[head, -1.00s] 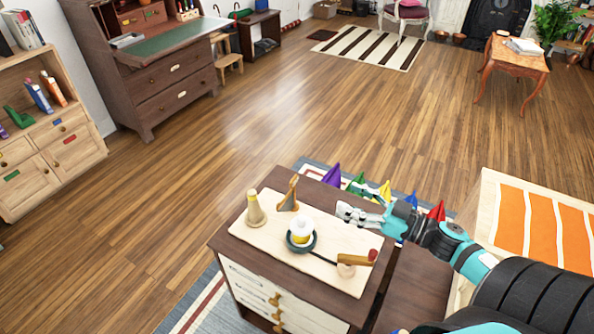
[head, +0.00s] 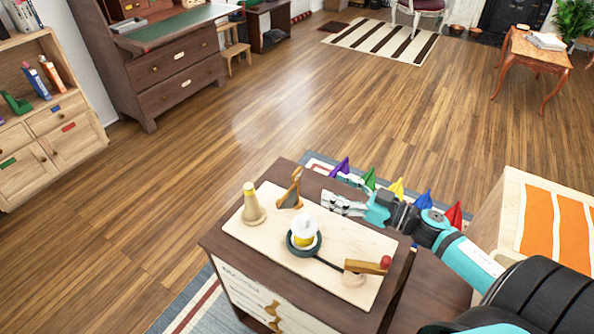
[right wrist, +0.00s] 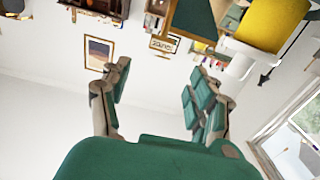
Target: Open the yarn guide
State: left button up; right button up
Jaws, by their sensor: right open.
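A pale wooden board (head: 235,226) lies on top of a dark cabinet. At its back edge stands a small upright brown and grey piece (head: 291,190), which appears to be the yarn guide; its exact state is too small to tell. A pale cone (head: 253,205) stands left of it. A white-and-yellow spool (head: 304,232) sits in a dark round base in front, and also seems to show in the right wrist view (right wrist: 272,24). My right gripper (head: 328,203) is open and empty, just right of the upright piece and apart from it. My left gripper is not in view.
A wooden lever with a red knob (head: 386,262) is at the board's front right, below my right arm. Several coloured pointed pieces (head: 397,189) stand behind my gripper. A striped orange panel (head: 551,225) is at right. Open wooden floor lies beyond the cabinet.

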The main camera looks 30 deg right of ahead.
aim_at(299, 172)
jog(key=x, duration=1.1)
jog(key=shift+w+a+p, duration=0.15)
jog(key=shift+w+p, duration=0.1)
jog(key=shift+p, duration=0.1)
jog(key=shift+c, duration=0.4)
grip_shut()
